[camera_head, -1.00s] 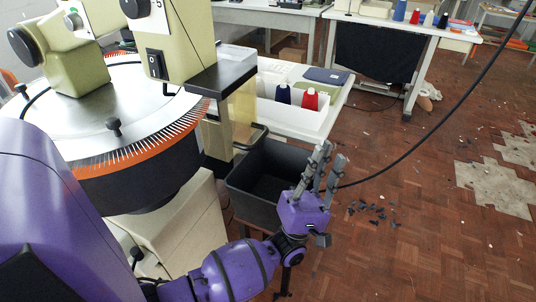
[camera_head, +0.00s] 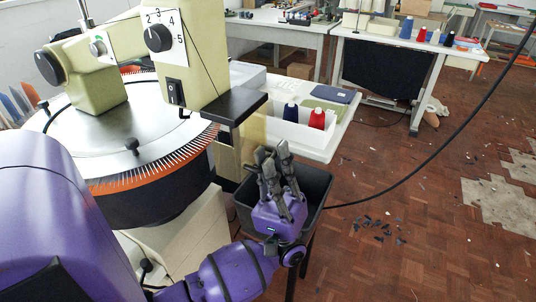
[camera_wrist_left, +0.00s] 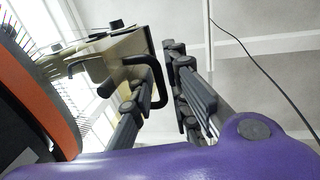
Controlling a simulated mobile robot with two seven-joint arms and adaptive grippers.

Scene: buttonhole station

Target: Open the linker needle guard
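The linker has a round metal dial (camera_head: 100,125) with needles along its rim and an orange ring below. A yellowish see-through panel (camera_head: 253,131) hangs under its black ledge (camera_head: 235,105); it looks like the needle guard. In the left wrist view a black looped handle (camera_wrist_left: 158,75) stands at the linker, near my left gripper's fingertips. My left gripper (camera_head: 274,155) points up, just right of and in front of the panel, and hides part of it. Its fingers stand apart with nothing held; the wrist view (camera_wrist_left: 158,90) shows the gap. I cannot tell whether a finger touches the handle. My right gripper is out of view.
A black bin (camera_head: 318,185) stands right behind my left gripper. A white tray (camera_head: 318,145) with blue and red yarn cones lies beyond it on a table. A black cable (camera_head: 440,150) hangs across the right. The floor at right is open, with dark scraps.

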